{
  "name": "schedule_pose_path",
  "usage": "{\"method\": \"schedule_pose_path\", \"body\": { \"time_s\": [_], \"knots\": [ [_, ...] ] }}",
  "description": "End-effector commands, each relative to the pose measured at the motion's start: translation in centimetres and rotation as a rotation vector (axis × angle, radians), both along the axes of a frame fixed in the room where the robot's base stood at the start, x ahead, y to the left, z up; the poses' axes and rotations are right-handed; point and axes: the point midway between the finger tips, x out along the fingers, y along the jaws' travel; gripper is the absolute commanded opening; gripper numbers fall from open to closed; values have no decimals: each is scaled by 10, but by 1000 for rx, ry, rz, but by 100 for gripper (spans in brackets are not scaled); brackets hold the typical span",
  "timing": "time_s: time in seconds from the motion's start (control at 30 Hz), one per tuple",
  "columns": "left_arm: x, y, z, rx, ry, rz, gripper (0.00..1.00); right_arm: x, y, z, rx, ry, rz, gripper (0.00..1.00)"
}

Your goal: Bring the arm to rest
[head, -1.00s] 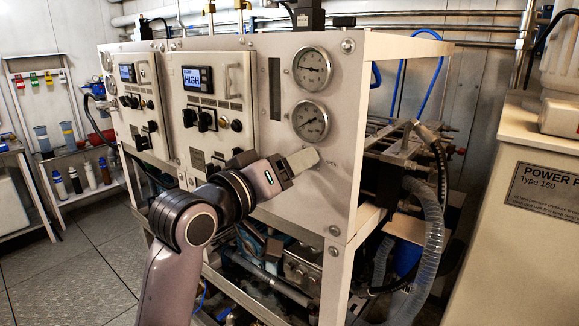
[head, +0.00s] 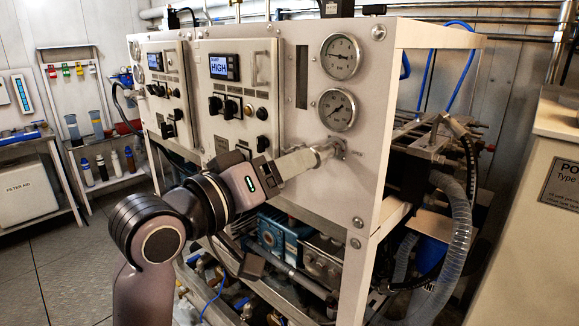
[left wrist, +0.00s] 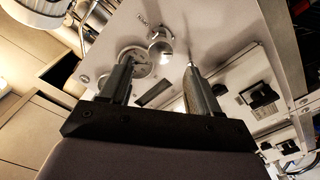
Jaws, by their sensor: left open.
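My left gripper (head: 320,153) is in front of the white panel (head: 366,180) of the machine, just below the lower gauge (head: 337,110). A small metal knob or valve handle (head: 339,148) sits on the panel close to its fingertips. In the left wrist view my left gripper (left wrist: 157,64) is open, with its two dark fingers apart. The round metal knob (left wrist: 160,48) shows past the fingertips, in the gap between them. The fingers look empty. I cannot tell whether a finger touches the panel. My right gripper is in neither view.
Control boxes with a display reading HIGH (head: 219,67) stand left of the gripper. Hoses (head: 459,235) and pumps (head: 290,237) lie right and below. A shelf with bottles (head: 104,165) stands far left. The tiled floor (head: 70,260) at left is clear.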

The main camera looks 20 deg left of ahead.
Motion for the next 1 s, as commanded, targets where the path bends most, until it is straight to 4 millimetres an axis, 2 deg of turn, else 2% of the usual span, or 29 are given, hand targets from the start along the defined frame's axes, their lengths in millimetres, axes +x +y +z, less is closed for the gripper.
{"method": "schedule_pose_path", "body": {
  "time_s": [0.33, 0.47, 0.57, 0.67, 0.7, 0.77, 0.8, 0.87, 1.0],
  "knots": [
    [0, 0, 0, 0, 0, 0, 62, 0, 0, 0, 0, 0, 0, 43],
    [5, 1, -15, 12, 20, 9, 62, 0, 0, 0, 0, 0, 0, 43],
    [14, 3, -50, 48, 62, 29, 62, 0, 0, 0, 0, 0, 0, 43],
    [21, 7, -103, 108, 118, 54, 62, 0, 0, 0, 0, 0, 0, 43],
    [21, 9, -127, 139, 141, 65, 62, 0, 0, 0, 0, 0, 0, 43],
    [19, 11, -162, 186, 174, 75, 62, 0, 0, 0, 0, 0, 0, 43],
    [16, 12, -187, 220, 196, 79, 62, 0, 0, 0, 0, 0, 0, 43],
    [8, 14, -223, 273, 228, 85, 62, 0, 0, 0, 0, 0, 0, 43],
    [-24, 17, -307, 406, 303, 75, 62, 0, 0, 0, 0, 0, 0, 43]
  ]
}}
